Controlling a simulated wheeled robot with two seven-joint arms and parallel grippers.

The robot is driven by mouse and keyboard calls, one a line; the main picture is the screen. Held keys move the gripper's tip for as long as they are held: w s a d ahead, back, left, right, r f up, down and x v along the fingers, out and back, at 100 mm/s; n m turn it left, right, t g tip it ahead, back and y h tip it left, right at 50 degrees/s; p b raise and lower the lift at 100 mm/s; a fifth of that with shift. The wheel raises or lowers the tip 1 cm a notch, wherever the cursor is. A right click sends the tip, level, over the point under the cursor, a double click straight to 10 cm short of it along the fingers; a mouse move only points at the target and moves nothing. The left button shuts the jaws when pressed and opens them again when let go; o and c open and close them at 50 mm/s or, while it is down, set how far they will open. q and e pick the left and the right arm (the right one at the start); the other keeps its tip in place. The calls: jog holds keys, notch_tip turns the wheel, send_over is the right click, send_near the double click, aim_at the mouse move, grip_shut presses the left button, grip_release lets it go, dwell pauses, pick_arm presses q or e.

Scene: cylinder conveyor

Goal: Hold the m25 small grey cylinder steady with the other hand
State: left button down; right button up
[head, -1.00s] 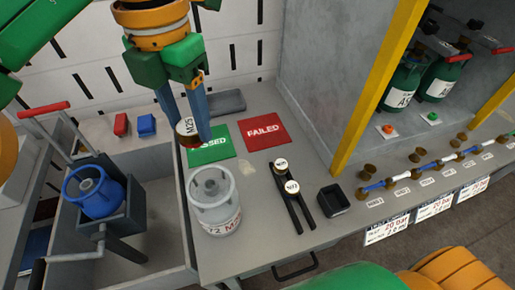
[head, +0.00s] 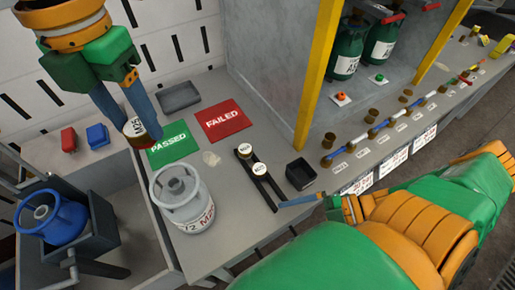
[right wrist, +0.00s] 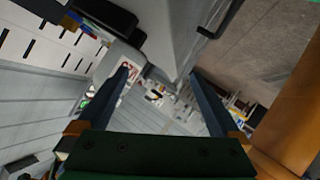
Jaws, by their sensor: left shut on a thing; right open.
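The small cylinder with a white top labelled M25 (head: 134,127) is between the blue fingers of my left gripper (head: 132,124), in the head view at upper left. The gripper is shut on it, beside the left edge of the green PASSED mat (head: 172,144). Its side looks brownish; part of it is hidden by the fingers. My right gripper (head: 300,200) is at the table's front edge by the black box, well to the right of the cylinder. In the right wrist view its fingers (right wrist: 160,76) are apart with nothing between them.
A large grey cylinder (head: 183,205) stands on the table. Two small white-topped cylinders sit on a black rack (head: 266,192). A black box (head: 300,174), a red FAILED mat (head: 221,121) and a grey tray (head: 179,97) lie around. A blue cylinder (head: 50,218) sits in a holder at left.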

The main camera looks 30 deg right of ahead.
aim_at(204, 196)
pick_arm(q)
jog(key=shift+s+a, duration=0.1)
jog(key=shift+a, duration=0.1)
jog(key=shift+d, duration=0.1)
pick_arm(e)
jog(key=w+a+r+m+t+y, duration=0.2)
jog(key=w+a+r+m, duration=0.15)
jog(key=r, duration=0.25)
jog(key=w+a+r+m+t+y, duration=0.2)
jog(key=w+a+r+m, duration=0.15)
jog(key=r, duration=0.25)
jog(key=x, duration=0.7)
jog(key=f+x, duration=0.1)
jog(key=x, duration=0.3)
jog(key=shift+w+a, duration=0.15)
jog(key=shift+w, duration=0.2)
jog(key=shift+s, duration=0.1)
jog(key=c, duration=1.3)
pick_arm(q)
jog(key=shift+s+d, duration=0.1)
pick_arm(e)
grip_shut()
pick_arm(q)
jog(key=shift+r, duration=0.1)
pick_arm(e)
jog(key=shift+s+f, duration=0.1)
